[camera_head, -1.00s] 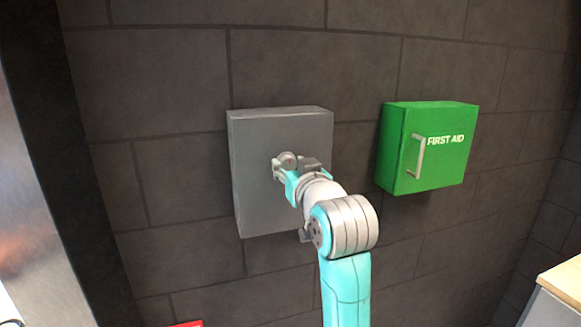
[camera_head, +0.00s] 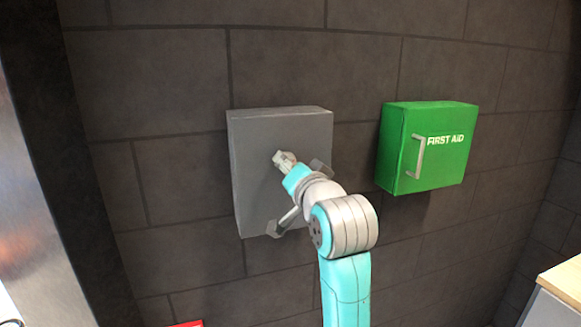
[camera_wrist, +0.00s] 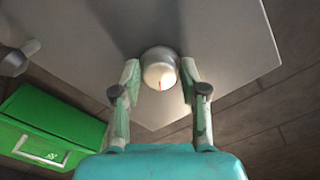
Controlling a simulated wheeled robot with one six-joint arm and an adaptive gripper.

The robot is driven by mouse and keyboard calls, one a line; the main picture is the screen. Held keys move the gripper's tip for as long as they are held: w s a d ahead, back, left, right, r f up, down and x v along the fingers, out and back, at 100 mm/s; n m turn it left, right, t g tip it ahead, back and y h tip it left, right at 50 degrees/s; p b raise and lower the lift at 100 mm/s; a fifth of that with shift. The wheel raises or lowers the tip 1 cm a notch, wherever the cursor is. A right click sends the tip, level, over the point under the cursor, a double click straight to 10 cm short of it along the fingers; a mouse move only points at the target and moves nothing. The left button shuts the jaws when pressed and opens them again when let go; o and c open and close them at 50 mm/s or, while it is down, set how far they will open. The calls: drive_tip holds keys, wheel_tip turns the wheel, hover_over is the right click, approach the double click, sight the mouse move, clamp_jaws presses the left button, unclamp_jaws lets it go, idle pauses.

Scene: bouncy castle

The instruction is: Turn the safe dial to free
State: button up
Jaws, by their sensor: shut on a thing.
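The safe is a grey box (camera_head: 252,160) mounted on the dark block wall; its front also fills the upper part of the wrist view (camera_wrist: 215,50). The dial is a round pale knob (camera_wrist: 159,68) with a small red mark on its face, between my fingertips in the wrist view. My gripper (camera_head: 284,158) reaches the middle of the safe front in the head view and hides most of the dial there. In the wrist view my gripper (camera_wrist: 160,75) is shut on the dial, one finger on each side.
A green first aid box (camera_head: 428,150) with a pale handle hangs right of the safe. A grey handle (camera_wrist: 18,58) stands out from the safe at left in the wrist view. A light-topped cabinet (camera_head: 560,285) is at lower right.

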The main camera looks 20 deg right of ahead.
drive_tip(key=shift+m, duration=5)
drive_tip(key=o, duration=1.2)
drive_tip(key=shift+c, duration=0.2)
drive_tip(key=s, duration=0.7)
drive_tip(key=shift+s, duration=0.25)
